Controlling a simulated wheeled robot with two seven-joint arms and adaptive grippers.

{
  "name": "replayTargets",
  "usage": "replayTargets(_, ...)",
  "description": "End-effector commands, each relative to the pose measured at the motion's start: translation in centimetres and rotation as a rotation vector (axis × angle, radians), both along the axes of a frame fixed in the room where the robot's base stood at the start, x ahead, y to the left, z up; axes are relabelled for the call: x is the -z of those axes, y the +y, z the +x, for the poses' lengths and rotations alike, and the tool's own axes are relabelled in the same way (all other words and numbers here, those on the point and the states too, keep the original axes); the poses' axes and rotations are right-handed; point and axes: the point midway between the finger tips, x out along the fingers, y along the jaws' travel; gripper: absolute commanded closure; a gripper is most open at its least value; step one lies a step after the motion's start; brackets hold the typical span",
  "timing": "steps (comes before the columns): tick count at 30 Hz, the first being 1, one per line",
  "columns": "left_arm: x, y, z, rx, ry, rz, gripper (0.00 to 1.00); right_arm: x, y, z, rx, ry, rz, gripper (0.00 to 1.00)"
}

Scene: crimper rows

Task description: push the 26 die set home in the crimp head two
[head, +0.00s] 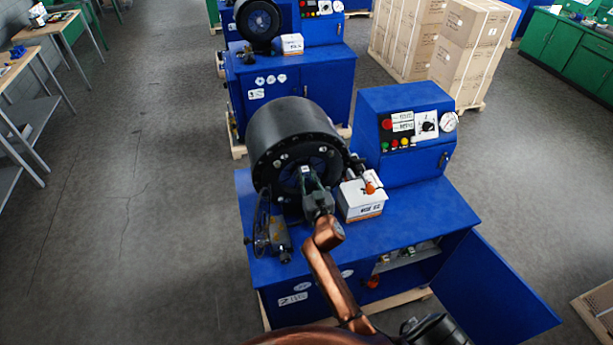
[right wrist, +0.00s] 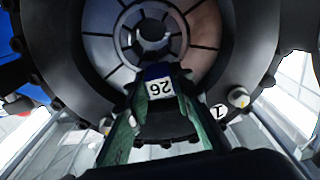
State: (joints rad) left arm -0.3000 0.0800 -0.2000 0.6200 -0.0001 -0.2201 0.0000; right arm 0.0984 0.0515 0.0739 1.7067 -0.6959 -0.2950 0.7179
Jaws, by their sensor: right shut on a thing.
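The crimp head two (head: 268,133) is a big black ring on the blue machine, whose base plate (head: 293,299) bears a 2. My right gripper (head: 312,190) is in front of its opening. In the right wrist view the right gripper (right wrist: 158,115) has its green fingers closed around the 26 die set (right wrist: 160,87), a dark blue piece with a white label reading 26 upside down. The die set is at the lower part of the opening, below the ring of segments (right wrist: 105,52). How deep it sits is hidden. My left gripper is not in view.
A white box (head: 361,202) stands right of the head, beside the control cabinet (head: 405,125). A small grey device (head: 280,238) stands at the left of the machine top. An open blue door (head: 490,295) juts out at front right. Another blue machine (head: 290,85) stands behind.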

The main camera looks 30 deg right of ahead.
Motion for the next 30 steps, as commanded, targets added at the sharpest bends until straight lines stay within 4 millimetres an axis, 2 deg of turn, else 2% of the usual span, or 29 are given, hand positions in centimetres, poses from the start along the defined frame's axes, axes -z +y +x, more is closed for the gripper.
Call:
replayTargets(1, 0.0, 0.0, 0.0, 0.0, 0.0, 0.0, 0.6, -0.7, 0.1, 0.2, -0.004, -0.013, -0.004, 1.0)
replayTargets(20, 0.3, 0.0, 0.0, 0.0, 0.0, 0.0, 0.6, -0.7, -0.2, 1.4, -0.003, -0.014, -0.003, 1.0)
replayTargets(21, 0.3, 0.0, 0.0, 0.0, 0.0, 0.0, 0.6, -0.7, -0.2, 1.4, -0.003, -0.013, -0.003, 0.78)
replayTargets(30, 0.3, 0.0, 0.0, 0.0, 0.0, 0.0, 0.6, -0.3, -0.3, 1.3, -0.001, -0.005, -0.001, 0.58)
